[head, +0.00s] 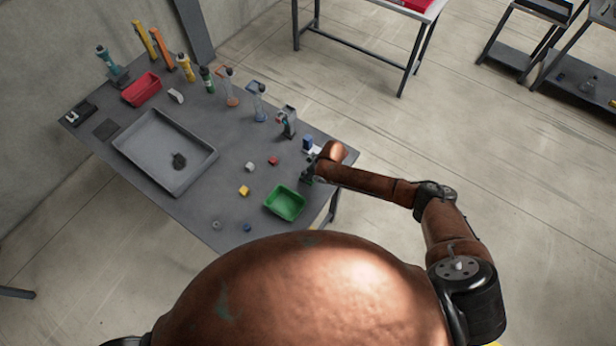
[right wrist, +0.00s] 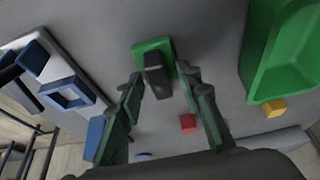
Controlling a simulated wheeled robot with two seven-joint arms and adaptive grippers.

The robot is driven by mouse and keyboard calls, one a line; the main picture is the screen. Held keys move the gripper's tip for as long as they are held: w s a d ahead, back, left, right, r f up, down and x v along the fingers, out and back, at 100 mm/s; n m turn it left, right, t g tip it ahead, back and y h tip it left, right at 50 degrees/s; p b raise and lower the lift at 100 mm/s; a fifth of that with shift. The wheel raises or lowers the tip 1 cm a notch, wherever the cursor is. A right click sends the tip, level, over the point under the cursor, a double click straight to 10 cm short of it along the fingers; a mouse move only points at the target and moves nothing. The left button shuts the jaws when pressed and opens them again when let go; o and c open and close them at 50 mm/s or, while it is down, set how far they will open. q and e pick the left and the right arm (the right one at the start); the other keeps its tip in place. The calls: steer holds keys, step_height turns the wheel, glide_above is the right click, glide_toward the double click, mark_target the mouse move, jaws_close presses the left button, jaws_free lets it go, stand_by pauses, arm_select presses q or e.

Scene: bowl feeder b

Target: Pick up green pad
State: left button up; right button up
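The green pad (right wrist: 143,48) shows in the right wrist view as a flat green piece on the grey table, with a dark upright block over its middle. My right gripper (right wrist: 160,82) is open, with one green-padded finger on each side of the view. The pad and dark block lie just beyond and between the fingertips. I see no contact, and nothing is held. In the head view my right gripper (head: 309,172) is at the table's right edge, and I cannot make out the pad there. My left gripper is not in view.
A green bin (head: 285,203) stands close to my right gripper. A blue-and-white fixture (right wrist: 65,92) is on the other side in the wrist view. A red cube (head: 273,160) and yellow cube (head: 244,190) lie nearby. A large grey tray (head: 197,177) is farther left.

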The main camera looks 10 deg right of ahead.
steer(key=c, duration=0.6)
steer(key=shift+c, duration=0.2)
steer(key=shift+r, duration=0.1)
steer(key=shift+r, duration=0.3)
step_height(320, 180, up, 2)
steer(key=shift+r+b, duration=0.25)
steer(key=shift+b, duration=0.2)
steer(key=s+a+r+b, duration=0.1)
steer(key=s+a+r, duration=0.2)
steer(key=a+r, duration=0.2)
steer(key=s+a+r, duration=0.2)
steer(key=a+r, duration=0.2)
steer(key=a, duration=0.3)
steer(key=shift+s+a+r+b, duration=0.35)
steer(key=shift+s+a, duration=0.05)
